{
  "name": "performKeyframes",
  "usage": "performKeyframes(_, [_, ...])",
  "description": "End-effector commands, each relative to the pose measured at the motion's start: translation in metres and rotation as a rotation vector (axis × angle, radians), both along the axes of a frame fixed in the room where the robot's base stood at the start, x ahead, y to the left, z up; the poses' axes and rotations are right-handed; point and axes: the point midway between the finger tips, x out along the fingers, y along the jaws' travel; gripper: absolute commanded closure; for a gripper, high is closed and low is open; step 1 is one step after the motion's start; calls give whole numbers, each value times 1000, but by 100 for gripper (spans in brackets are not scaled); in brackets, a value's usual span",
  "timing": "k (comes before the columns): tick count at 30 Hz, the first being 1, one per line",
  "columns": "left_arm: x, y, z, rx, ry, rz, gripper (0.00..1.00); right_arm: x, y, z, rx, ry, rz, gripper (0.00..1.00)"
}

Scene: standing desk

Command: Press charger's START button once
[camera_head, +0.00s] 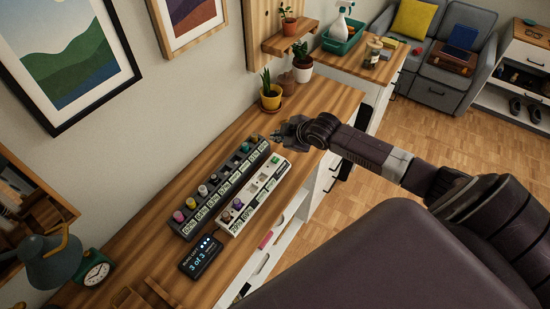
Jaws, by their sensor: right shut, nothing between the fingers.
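A dark charger-like strip (188,228) lies slanted on the wooden desk, with coloured round pieces in a row and small labels along its front. A white strip (243,212) lies beside it, nearer the desk's front edge, with a few pieces at its lower end and a small green part (275,160) near its upper end. Which part is the START button is too small to tell. My right gripper (277,137) is shut and empty, above the upper ends of both strips. Contact with either cannot be made out. My left gripper is out of view.
A small black display (201,257) reading "3 of 3" lies below the strips. A green clock (97,273) and a lamp (52,258) stand at lower left. Desk surface (150,250) left of the display is clear.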

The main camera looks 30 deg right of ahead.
Motion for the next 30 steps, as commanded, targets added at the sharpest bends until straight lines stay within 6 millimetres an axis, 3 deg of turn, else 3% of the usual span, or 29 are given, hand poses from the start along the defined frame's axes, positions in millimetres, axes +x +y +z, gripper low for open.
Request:
performKeyframes(8, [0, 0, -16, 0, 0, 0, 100, 0, 1, -16, 0, 1, 1, 100])
performKeyframes(21, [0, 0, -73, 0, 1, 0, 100, -1, 0, -70, 1, 0, -1, 100])
performKeyframes(30, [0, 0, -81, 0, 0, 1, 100, 0, 1, -88, 1, 0, -1, 100])
